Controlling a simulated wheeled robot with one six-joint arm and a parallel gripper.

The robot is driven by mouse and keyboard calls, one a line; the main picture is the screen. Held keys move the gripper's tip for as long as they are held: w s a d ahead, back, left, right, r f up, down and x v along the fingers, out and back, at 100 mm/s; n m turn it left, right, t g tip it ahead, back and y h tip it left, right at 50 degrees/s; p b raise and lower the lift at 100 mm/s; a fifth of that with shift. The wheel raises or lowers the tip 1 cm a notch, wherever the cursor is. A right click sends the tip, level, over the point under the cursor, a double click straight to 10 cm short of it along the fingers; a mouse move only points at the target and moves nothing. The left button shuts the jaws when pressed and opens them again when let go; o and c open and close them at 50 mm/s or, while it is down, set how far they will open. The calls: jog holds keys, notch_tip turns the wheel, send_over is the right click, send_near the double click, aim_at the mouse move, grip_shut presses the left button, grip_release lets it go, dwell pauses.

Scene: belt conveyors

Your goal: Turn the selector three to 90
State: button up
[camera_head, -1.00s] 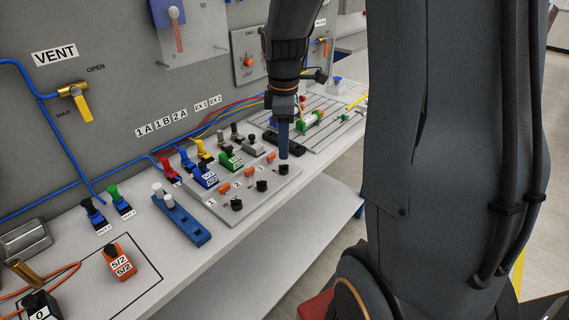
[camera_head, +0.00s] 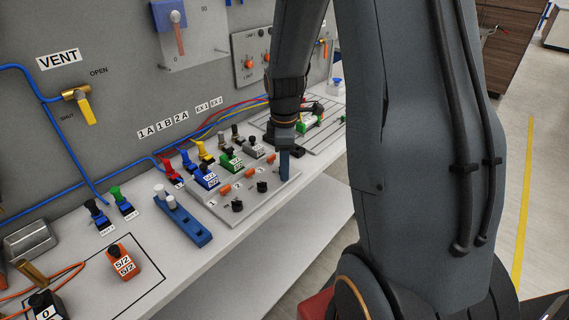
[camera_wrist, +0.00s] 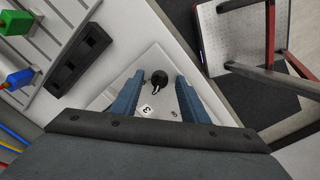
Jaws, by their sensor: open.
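Selector three is a black round knob (camera_wrist: 159,76) on a light grey panel, seen in the wrist view with a white mark on its near edge. A small label reading 3 (camera_wrist: 146,110) lies just below it in that view. My gripper (camera_wrist: 158,80) is open, with one blue finger on each side of the knob and gaps showing. Contact is not visible. In the head view my gripper (camera_head: 284,168) points down at the panel's right end and hides selector three. Selector one (camera_head: 237,206) and selector two (camera_head: 262,187) are black knobs to its left.
The selector panel (camera_head: 255,207) also bears orange parts. A dark block (camera_wrist: 78,62) lies left of the knob in the wrist view. The bench's front edge is close by.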

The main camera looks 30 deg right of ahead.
grip_shut()
jog(key=shift+m, duration=0.4)
jog(key=m+p, duration=0.1)
jog(key=m, duration=0.4)
jog(key=shift+a+m, duration=0.1)
jog(key=shift+m, duration=0.2)
jog(key=m, duration=0.5)
jog(key=shift+w+r+m+g+h+p, duration=0.1)
jog(key=shift+w+m+g+h+p, duration=0.05)
jog(key=shift+m+g+h+p, duration=0.2)
grip_release()
